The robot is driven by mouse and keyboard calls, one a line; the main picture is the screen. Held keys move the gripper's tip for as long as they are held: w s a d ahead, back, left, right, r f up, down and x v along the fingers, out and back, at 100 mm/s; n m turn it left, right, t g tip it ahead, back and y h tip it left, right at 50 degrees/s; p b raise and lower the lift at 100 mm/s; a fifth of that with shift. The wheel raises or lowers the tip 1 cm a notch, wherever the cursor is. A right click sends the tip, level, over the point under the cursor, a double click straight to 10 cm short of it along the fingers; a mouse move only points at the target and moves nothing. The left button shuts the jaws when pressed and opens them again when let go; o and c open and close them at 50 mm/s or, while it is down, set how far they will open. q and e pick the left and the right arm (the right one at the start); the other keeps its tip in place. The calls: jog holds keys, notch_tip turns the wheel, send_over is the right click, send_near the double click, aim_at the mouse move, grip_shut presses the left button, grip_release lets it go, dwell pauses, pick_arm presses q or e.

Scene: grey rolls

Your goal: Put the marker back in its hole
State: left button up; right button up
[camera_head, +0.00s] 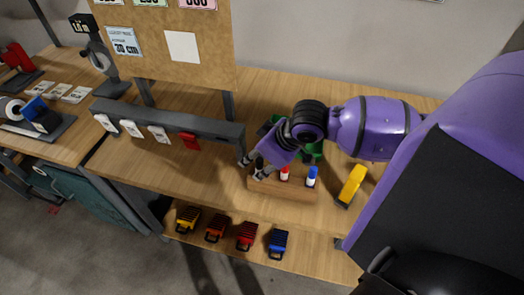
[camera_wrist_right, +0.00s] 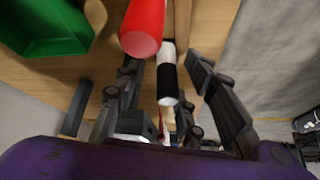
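A wooden block (camera_head: 285,188) lies on the workbench and holds a red marker (camera_head: 284,174) and a blue-capped marker (camera_head: 312,177) upright. At its left end is a black marker (camera_head: 259,164), partly hidden by my right gripper (camera_head: 252,166). In the right wrist view the black and white marker (camera_wrist_right: 168,75) lies between the fingers of my right gripper (camera_wrist_right: 168,85), with gaps visible on both sides, so the gripper looks open around it. The red marker (camera_wrist_right: 146,28) is close beside it. Whether the black marker is fully seated is hidden. My left gripper is not in view.
A green bin (camera_wrist_right: 45,25) stands behind the block, and a yellow object (camera_head: 352,185) stands to its right. A dark rail (camera_head: 180,125) with hanging tags runs to the left. The bench front left of the block is clear.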

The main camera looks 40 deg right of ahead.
jog(key=v, duration=1.2)
jog(key=shift+f, duration=0.1)
